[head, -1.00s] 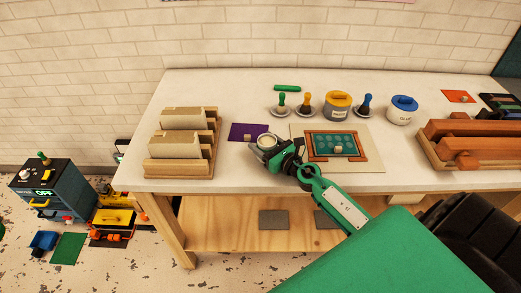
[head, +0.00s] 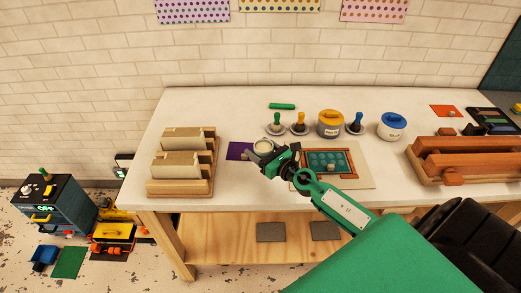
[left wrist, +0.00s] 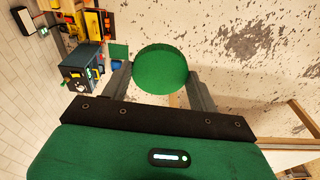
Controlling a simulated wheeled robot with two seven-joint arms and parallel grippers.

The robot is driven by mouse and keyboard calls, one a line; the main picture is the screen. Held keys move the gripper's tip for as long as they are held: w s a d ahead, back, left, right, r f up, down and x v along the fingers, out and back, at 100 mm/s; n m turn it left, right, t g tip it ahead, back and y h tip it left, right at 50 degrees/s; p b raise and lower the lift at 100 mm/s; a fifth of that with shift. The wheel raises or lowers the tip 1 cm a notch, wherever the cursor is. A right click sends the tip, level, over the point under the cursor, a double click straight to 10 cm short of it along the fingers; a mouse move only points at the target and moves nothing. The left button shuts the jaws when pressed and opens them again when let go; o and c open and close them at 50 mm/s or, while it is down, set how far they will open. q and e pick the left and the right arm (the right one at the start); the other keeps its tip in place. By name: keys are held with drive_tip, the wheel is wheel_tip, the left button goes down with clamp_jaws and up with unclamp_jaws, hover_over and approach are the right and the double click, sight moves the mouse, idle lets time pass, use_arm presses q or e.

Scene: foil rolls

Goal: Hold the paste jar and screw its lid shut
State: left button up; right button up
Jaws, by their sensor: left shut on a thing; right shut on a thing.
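My right gripper (head: 270,152) is shut on an open jar (head: 263,146), whose round top shows pale contents. The jar looks upright, just above or on the worktop, in front of a purple mat. My left gripper (left wrist: 160,80) shows only in the left wrist view. It is shut on a round green lid (left wrist: 160,68), held by its sides over the floor area, well apart from the jar. The left arm is not seen in the head view.
On the white worktop (head: 225,110) stand a yellow-lidded jar (head: 330,125), a blue-lidded jar (head: 391,127) and several small handled tools on saucers. A wooden rack (head: 180,185) is left of the jar. A framed green panel (head: 328,161) is close on its right.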

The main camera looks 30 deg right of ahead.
sight(261, 145)
wheel_tip(261, 145, up, 13)
drive_tip(key=p, duration=0.9)
drive_tip(key=shift+r, duration=0.1)
drive_tip(key=o, duration=0.3)
drive_tip(key=c, duration=0.6)
drive_tip(key=shift+o, duration=0.2)
